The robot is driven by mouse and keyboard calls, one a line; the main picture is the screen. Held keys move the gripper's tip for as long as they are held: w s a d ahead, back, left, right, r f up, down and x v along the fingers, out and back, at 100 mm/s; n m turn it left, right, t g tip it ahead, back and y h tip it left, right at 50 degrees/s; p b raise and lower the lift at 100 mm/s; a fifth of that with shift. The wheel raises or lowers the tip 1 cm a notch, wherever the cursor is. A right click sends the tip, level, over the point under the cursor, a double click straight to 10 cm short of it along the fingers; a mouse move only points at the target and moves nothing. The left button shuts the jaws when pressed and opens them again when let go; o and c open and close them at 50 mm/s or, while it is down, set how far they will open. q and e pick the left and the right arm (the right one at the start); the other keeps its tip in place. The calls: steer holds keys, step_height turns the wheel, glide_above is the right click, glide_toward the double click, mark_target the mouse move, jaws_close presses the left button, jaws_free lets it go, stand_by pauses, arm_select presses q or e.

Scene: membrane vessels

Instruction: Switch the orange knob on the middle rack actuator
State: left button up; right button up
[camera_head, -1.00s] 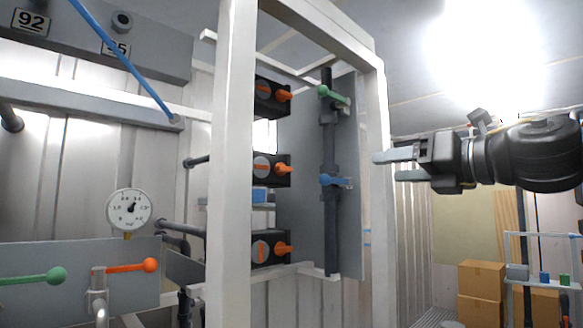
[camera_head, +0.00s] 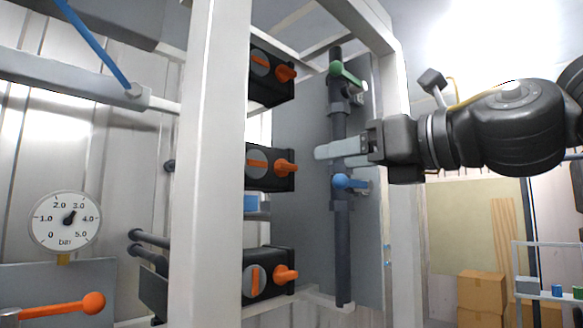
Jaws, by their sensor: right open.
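Three black actuators with orange knobs are stacked on the rack behind the white upright. The middle rack actuator (camera_head: 270,180) has a round grey face with an orange bar lying level, and its orange knob (camera_head: 285,168) sticks out to the right. My right gripper (camera_head: 318,153) reaches in from the right at about the knob's height. Its fingers point left, open and empty, in front of the grey panel. A gap shows between the fingertips and the orange knob. My left gripper is not in view.
The upper actuator (camera_head: 268,82) and lower actuator (camera_head: 262,279) sit above and below. A dark pipe (camera_head: 341,240) with a green handle (camera_head: 344,72) and a blue handle (camera_head: 349,182) runs close to my gripper. White frame posts (camera_head: 217,150) stand on both sides.

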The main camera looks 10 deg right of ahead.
mark_target(290, 165)
steer(key=p+x, duration=0.2)
steer(key=x, duration=0.2)
steer(key=p+x, duration=0.2)
steer(key=x, duration=0.3)
steer(key=shift+w+a+r, duration=0.15)
steer(key=shift+a+r, duration=0.05)
steer(key=shift+r, duration=0.05)
steer(key=shift+w+a, duration=0.1)
steer(key=shift+w, duration=0.05)
steer(key=shift+w+f, duration=0.15)
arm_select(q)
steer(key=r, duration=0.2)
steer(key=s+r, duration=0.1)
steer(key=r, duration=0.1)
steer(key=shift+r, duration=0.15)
arm_select(e)
steer(key=c, duration=1)
